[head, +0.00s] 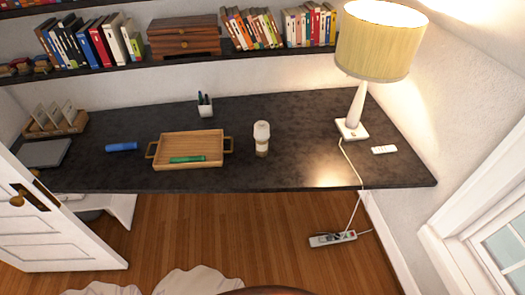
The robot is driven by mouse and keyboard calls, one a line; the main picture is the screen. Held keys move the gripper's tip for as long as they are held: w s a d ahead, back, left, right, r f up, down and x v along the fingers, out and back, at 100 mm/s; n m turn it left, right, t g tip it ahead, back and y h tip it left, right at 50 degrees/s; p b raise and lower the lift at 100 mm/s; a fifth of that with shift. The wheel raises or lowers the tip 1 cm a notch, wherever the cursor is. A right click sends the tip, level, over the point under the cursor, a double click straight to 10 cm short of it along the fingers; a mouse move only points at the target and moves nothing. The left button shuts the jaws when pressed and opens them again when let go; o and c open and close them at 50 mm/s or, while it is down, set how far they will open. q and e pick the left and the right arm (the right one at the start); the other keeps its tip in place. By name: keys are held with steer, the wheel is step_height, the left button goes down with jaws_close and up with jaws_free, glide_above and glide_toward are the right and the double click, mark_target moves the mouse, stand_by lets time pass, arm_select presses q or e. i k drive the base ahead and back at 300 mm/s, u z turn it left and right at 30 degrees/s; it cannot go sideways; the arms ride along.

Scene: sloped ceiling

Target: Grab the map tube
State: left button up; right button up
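I cannot tell for sure which thing is the map tube. A short blue cylinder (121,147) lies on its side on the dark desk, left of a wooden tray. A thin green cylinder (187,159) lies inside the wooden tray (191,137), near its front wall. An upright pale cylindrical thing (262,138) with a brownish lower part stands right of the tray. Neither of my grippers is in view.
The dark desk (310,155) also holds a pen cup (205,106), a lit lamp (354,115), a small white remote-like thing (384,149) and a wooden organizer (58,124). A bookshelf hangs above. A white door (60,235) stands at the left.

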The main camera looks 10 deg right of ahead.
mark_target(261, 145)
steer(key=u, duration=0.75)
steer(key=i, duration=1.15)
steer(key=z, duration=0.2)
